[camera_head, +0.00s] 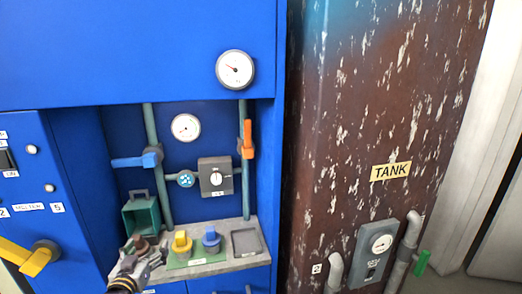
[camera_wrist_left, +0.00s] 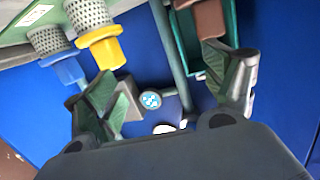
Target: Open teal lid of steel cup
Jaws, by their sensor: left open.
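A teal box-shaped piece (camera_head: 142,216) with a handle on top stands at the left end of the grey ledge. It also shows at the top of the left wrist view (camera_wrist_left: 228,18). I cannot tell whether it is the lid, and no steel cup shows clearly beside it. A brown knob-like piece (camera_head: 143,244) is in front of it and also shows in the left wrist view (camera_wrist_left: 210,18). My left gripper (camera_head: 144,256) is open and low in front of these. In the left wrist view its fingers (camera_wrist_left: 170,75) are wide apart, one overlapping the brown piece.
A yellow-topped piece (camera_head: 181,242) and a blue-topped piece (camera_head: 211,238) stand on the ledge (camera_head: 225,259), right of my gripper. Pipes with a blue handle (camera_head: 137,161) and an orange handle (camera_head: 247,139) run up behind. The rusty tank (camera_head: 350,130) stands to the right.

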